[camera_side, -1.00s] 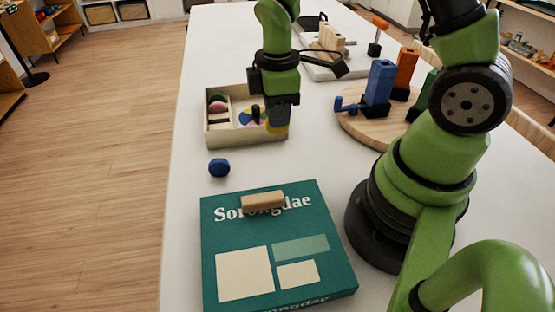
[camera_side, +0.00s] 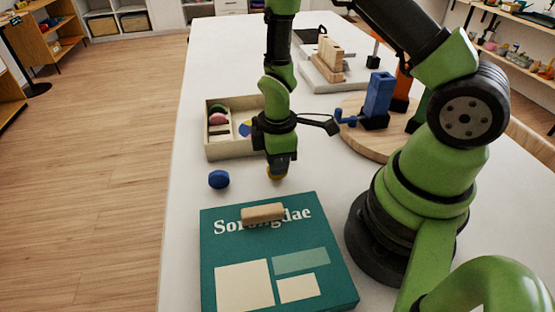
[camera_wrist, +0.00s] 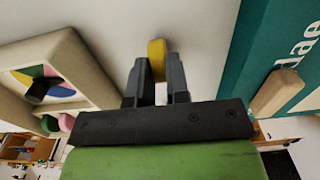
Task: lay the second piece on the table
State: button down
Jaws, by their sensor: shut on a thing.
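My gripper (camera_side: 278,170) points down over the white table (camera_side: 185,275), between the beige box and the teal game box. It is shut on a yellow piece (camera_wrist: 157,58), which shows between the fingers in the wrist view. In the side view only the lower tip of the yellow piece (camera_side: 277,176) shows below the fingers. I cannot tell whether it touches the table. A blue round piece (camera_side: 219,179) lies on the table to the left of my gripper.
The beige compartment box (camera_side: 232,153) with coloured pieces stands just behind my gripper. The teal game box (camera_side: 285,238), with a wooden block (camera_side: 263,212) on it, lies in front. A round wooden board (camera_side: 362,145) with coloured holders stands to the right. Bare table surrounds the blue piece.

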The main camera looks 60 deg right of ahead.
jog(key=shift+f, duration=0.15)
jog(key=c, duration=1.1)
grip_release()
jog(key=s+a+r+m+t, duration=0.1)
jog(key=s+r+m+t, duration=0.15)
jog(key=r, duration=0.85)
jog(key=s+a+r+m+t, duration=0.1)
jog(key=r+m, duration=0.2)
jog(key=r, duration=0.9)
jog(key=s+a+r+m+t+y, duration=0.2)
jog(key=s+r+m+t, duration=0.1)
jog(key=s+r+m, duration=0.3)
jog(key=shift+s+m+t, duration=0.35)
jog(key=shift+s+m, duration=0.5)
